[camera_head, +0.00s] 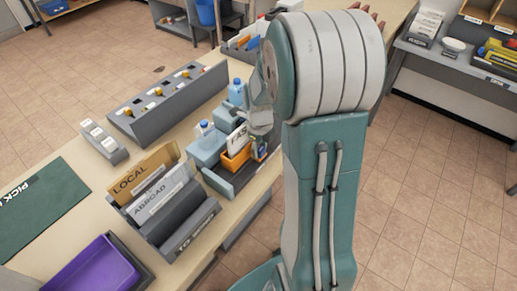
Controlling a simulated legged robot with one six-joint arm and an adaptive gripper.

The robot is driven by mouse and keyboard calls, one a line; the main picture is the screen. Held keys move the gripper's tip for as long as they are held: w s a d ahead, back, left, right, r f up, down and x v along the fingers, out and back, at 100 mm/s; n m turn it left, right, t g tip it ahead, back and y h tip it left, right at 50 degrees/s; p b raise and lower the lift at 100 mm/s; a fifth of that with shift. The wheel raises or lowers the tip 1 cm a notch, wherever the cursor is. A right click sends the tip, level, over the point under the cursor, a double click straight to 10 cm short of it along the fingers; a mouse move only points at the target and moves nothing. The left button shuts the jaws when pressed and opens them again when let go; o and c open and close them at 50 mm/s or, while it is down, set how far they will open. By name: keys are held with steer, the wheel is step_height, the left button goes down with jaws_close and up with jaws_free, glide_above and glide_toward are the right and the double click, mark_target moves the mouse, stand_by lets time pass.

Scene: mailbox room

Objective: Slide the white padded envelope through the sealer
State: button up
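My arm fills the middle of the view and hides part of the bench behind it. A pale end part of my arm, seemingly my gripper (261,122), shows just left of the arm, over the bench's far right part. Its fingers are not clear, so I cannot tell whether it is open or holds anything. A pale blue-grey machine (207,149), possibly the sealer, stands on the bench left of it. A white lettered piece (237,139) stands upright in or behind an orange holder (236,160). I cannot make out the white padded envelope for certain.
The long bench holds a grey rack (165,108) of stamps, a sorter (175,213) with LOCAL and ABROAD cards, a purple tray (95,268) and a green mat (42,205). A blue bottle (236,92) stands behind the machine.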

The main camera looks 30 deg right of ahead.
steer(key=shift+o, duration=0.6)
